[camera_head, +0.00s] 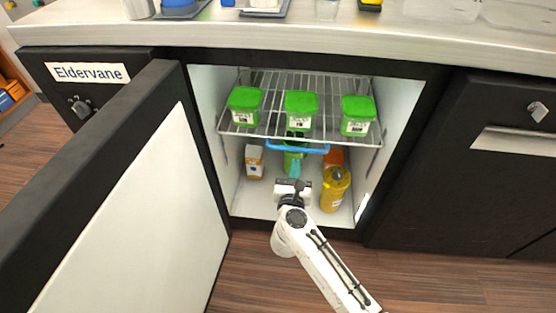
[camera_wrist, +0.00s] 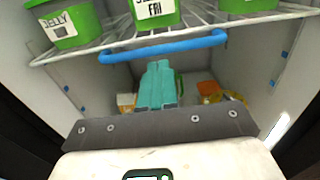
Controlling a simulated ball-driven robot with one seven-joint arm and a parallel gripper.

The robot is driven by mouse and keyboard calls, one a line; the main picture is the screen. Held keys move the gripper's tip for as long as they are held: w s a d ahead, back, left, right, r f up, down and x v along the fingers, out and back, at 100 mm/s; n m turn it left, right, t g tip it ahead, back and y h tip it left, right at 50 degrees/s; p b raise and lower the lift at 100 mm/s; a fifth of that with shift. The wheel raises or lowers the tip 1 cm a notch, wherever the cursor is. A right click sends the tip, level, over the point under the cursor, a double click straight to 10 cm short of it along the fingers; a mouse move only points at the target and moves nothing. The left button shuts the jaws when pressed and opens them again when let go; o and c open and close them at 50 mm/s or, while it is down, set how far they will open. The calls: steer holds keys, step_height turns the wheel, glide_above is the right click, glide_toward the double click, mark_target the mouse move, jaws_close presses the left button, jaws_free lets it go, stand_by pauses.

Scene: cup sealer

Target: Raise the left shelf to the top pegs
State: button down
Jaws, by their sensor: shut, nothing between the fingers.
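The shelf is a white wire rack (camera_head: 270,137) in the open cabinet, with a blue bar handle (camera_head: 312,151) along its front edge. Three green-lidded tubs, including the middle tub (camera_head: 300,111), stand on it. In the wrist view the rack (camera_wrist: 110,43) and blue handle (camera_wrist: 165,48) cross the upper part. Small blue pegs (camera_wrist: 285,55) show on the side walls below the rack. My gripper (camera_head: 295,163) has teal fingers, shut and empty, just below the handle. The fingers (camera_wrist: 159,66) point into the cabinet; whether they touch the handle is unclear.
On the cabinet floor stand a yellow bottle (camera_head: 333,190), a white and orange carton (camera_head: 254,162), and a green item partly hidden behind my gripper. The open door (camera_head: 140,200) stands at left. A counter (camera_head: 300,40) with several items is above.

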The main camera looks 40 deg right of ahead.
steer(key=s+a+f+b, duration=0.1)
steer(key=s+a+f, duration=0.1)
steer(key=s+a, duration=0.1)
steer(key=shift+s+a, duration=0.35)
steer(key=shift+a, duration=0.55)
stand_by(0.5)
